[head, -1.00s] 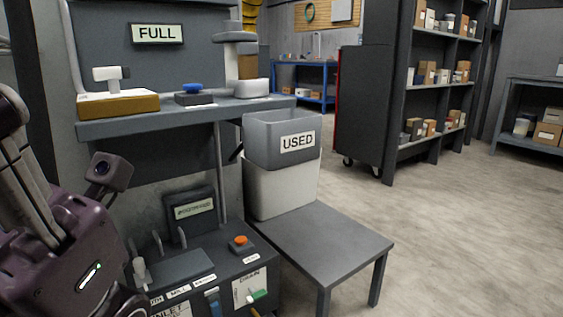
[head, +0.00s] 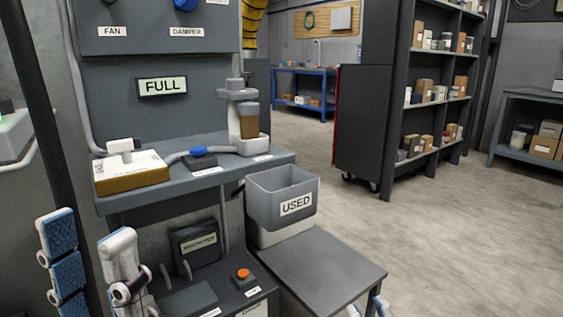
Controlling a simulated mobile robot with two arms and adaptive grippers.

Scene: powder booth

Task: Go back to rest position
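My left gripper (head: 87,228) is at the lower left of the head view. Its two blue-padded fingers stand upright and well apart, with nothing between them. It is in front of the lower control panel, left of the panel's posts. My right gripper (head: 369,307) shows only as white and blue tips at the bottom edge, by the front right corner of the low grey table (head: 325,268). The rest of it is cut off, so its opening cannot be judged.
A grey bin marked USED (head: 297,205) sits in a white container on the low table. A shelf (head: 220,174) under the FULL sign holds a yellow-brown box (head: 131,176), a blue knob (head: 198,152) and a hopper (head: 249,121). The floor to the right is clear.

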